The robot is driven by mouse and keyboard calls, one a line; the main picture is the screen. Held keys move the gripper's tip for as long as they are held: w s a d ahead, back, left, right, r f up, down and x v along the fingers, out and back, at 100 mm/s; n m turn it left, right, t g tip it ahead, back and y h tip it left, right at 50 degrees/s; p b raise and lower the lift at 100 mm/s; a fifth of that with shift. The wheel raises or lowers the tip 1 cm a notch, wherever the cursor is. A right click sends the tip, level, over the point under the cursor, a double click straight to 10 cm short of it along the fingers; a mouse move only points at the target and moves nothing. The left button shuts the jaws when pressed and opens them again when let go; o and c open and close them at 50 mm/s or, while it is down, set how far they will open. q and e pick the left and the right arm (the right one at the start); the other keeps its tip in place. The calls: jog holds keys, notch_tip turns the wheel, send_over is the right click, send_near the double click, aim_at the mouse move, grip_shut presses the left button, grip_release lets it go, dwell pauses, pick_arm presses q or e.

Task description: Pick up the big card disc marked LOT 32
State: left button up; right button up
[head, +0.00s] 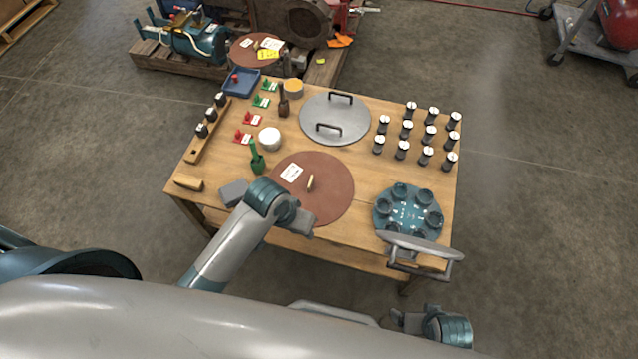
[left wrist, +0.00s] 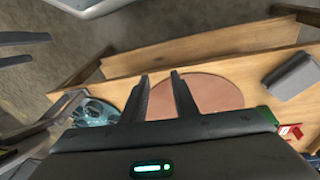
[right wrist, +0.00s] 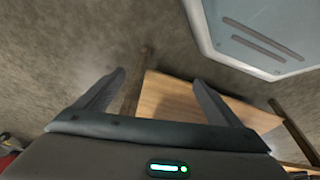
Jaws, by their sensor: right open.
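A big reddish-brown disc (head: 330,200) lies flat on the wooden table near its front edge. It bears a white label (head: 291,173), too small to read, and a small pale peg-like piece (head: 310,182). A similar brown disc (head: 240,55) with white and yellow labels lies on the pallet behind. My left gripper (head: 302,226) is over the near-left edge of the table disc; its fingers (left wrist: 159,77) are apart with nothing between them, and the disc also shows in the left wrist view (left wrist: 215,92).
The table (head: 365,228) also holds a grey lid with handles (head: 335,118), a blue round holder with cups (head: 408,210), several black-and-white cylinders (head: 407,130), a white bowl (head: 270,138), a green tool (head: 257,160) and a grey block (head: 233,192).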

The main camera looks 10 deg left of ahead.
pick_arm(q)
jog(key=w+d+r+p, duration=0.15)
jog(key=w+r, duration=0.25)
jog(key=w, duration=0.4)
notch_tip(320, 180, up, 8)
jog(key=n+g+y+p, duration=0.1)
jog(key=g+y+p, duration=0.1)
jog(key=p, duration=0.1)
send_over(310, 184)
jog(key=shift+w+d, duration=0.1)
jog(key=shift+d, duration=0.15)
pick_arm(e)
notch_tip(310, 184, down, 10)
jog(key=s, duration=0.2)
jog(key=shift+s+d+r, duration=0.15)
jog(key=shift+s+d, duration=0.25)
pick_arm(q)
notch_tip(310, 184, down, 11)
jog(key=shift+f+b, duration=0.15)
jog(key=shift+b, duration=0.55)
jog(key=shift+f, duration=0.45)
pick_arm(e)
jog(key=shift+s+d+g, duration=0.3)
jog(key=shift+s+d, duration=0.15)
jog(key=shift+s, duration=0.35)
